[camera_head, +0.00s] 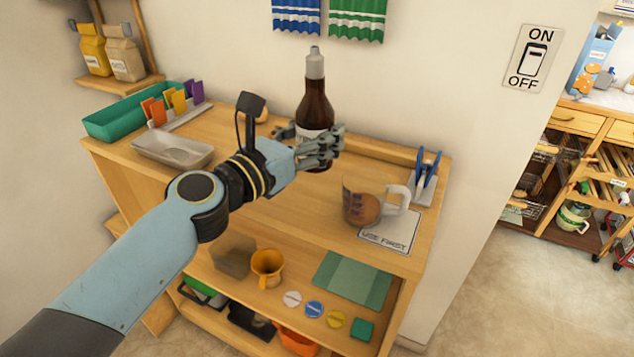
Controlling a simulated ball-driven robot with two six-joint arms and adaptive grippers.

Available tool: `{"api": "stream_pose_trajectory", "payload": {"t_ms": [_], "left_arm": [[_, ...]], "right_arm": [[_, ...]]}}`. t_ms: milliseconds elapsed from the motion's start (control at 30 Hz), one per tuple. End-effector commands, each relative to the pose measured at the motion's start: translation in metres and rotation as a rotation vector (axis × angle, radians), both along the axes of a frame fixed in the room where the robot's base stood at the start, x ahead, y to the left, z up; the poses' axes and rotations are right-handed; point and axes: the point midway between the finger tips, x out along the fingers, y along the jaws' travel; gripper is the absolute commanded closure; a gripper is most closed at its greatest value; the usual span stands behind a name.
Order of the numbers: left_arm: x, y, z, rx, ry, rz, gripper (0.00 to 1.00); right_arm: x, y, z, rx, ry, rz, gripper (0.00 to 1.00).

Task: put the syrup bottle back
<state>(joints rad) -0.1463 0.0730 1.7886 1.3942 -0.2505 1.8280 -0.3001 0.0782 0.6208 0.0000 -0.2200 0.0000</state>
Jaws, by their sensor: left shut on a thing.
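The syrup bottle (317,103) is dark brown with a pale cap and a white label. It stands upright in the head view, above the back middle of the wooden shelf unit's top (285,197). My left gripper (322,147) is shut on the bottle's lower part, and its fingers hide much of the label. I cannot tell whether the bottle's base touches the top. My right gripper is not in view.
On the top, a clear tray (172,150) and a green bin (128,122) stand left. A measuring jug (364,205) with brown contents stands right, by a "USE FIRST" card (387,238). A blue-handled tool in a holder (424,183) stands at the right edge.

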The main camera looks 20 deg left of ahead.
Motion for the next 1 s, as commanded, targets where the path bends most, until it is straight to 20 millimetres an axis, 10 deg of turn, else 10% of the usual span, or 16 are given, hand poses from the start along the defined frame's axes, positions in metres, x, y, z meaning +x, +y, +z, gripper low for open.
{"api": "stream_pose_trajectory", "payload": {"t_ms": [467, 867, 900, 1000], "left_arm": [[0.0, 0.0, -0.055, -0.001, -0.001, 0.0, 0.9], [0.0, 0.0, -0.058, -0.001, -0.003, 0.0, 0.9], [0.0, 0.0, -0.059, 0.0, -0.001, -0.001, 0.44], [0.0, 0.0, -0.058, 0.0, -0.001, -0.001, 0.31]], "right_arm": [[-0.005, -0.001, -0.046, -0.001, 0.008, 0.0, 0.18], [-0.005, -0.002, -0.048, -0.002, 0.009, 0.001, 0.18], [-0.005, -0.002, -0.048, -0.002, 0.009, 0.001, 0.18], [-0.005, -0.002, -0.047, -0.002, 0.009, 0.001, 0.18]]}}
